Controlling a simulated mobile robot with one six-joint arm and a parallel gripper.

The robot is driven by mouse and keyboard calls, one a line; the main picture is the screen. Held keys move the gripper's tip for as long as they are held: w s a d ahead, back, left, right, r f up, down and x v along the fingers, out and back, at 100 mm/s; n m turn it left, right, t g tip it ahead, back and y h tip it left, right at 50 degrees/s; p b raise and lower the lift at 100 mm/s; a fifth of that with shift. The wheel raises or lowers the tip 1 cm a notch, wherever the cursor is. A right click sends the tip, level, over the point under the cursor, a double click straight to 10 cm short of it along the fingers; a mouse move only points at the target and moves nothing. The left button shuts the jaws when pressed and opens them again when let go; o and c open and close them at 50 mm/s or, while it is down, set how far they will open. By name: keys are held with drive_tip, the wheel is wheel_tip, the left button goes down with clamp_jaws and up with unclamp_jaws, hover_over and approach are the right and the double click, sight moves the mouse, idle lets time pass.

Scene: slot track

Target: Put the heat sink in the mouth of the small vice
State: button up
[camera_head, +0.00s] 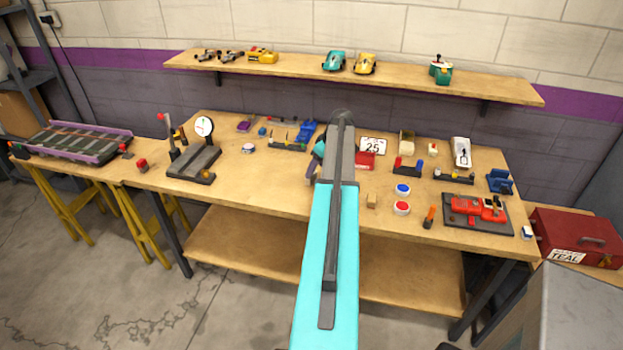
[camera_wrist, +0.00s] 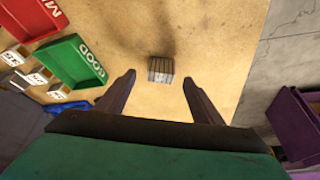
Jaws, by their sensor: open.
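The heat sink (camera_wrist: 161,69) is a small grey finned block on the wooden tabletop in the wrist view. My gripper (camera_wrist: 159,82) is open and empty, its two dark fingers spread on either side of the heat sink's line. The heat sink appears just beyond the fingertips; I cannot tell the height gap. In the head view my arm hides the heat sink and most of the gripper. A small blue vice-like thing (camera_head: 499,181) stands at the right end of the bench in the head view; its mouth is too small to make out.
A green tray (camera_wrist: 71,62) marked GOOD and a red tray (camera_wrist: 30,18) lie left of the heat sink in the wrist view. The bench edge and floor (camera_wrist: 285,50) are to its right. A red-and-grey fixture (camera_head: 477,211) sits in front of the blue vice.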

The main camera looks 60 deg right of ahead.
drive_tip(key=shift+p+x, duration=1.15)
drive_tip(key=shift+x, duration=0.3)
drive_tip(key=shift+p+x, duration=0.3)
drive_tip(key=shift+x, duration=0.85)
drive_tip(key=shift+s+a, duration=0.1)
drive_tip(key=c, duration=1.3)
drive_tip(key=shift+r, duration=0.15)
drive_tip(key=shift+r+b, duration=0.9)
drive_tip(key=shift+r, duration=0.2)
drive_tip(key=shift+s+a+r+b, duration=0.4)
drive_tip(key=shift+s+a+b, duration=0.5)
drive_tip(key=shift+s+a, duration=0.95)
drive_tip(key=shift+s+a+r+b, duration=0.45)
drive_tip(key=shift+s+a+b, duration=0.6)
drive_tip(key=shift+a, duration=1.55)
drive_tip(key=shift+s+a+r+b, duration=0.4)
drive_tip(key=shift+s+a+b, duration=0.35)
drive_tip(key=shift+s+a, duration=1.15)
